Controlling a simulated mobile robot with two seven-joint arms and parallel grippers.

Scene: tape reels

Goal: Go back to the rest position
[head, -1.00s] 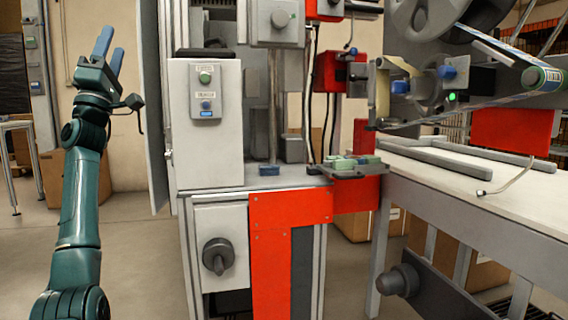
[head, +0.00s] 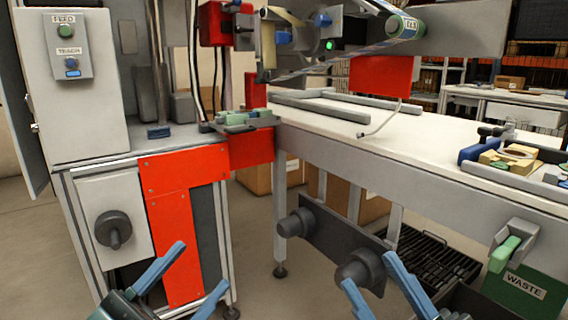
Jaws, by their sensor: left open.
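My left gripper (head: 202,264) shows at the bottom centre-left in the head view, its two blue fingers spread apart with nothing between them. It is in front of the red panel of the grey machine (head: 88,158). My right gripper (head: 367,268) shows at the bottom centre-right, its blue fingers also spread and empty. It is in front of the lower side of the long white table (head: 400,150). Both grippers point up and forward, and their arms are mostly cut off by the lower edge.
A green and grey fixture (head: 245,119) sits at the machine's front right corner. A tape reel (head: 405,27) is at the top. A yellow part (head: 507,158) lies on the table's right side. A green WASTE bin (head: 530,290) stands at the lower right.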

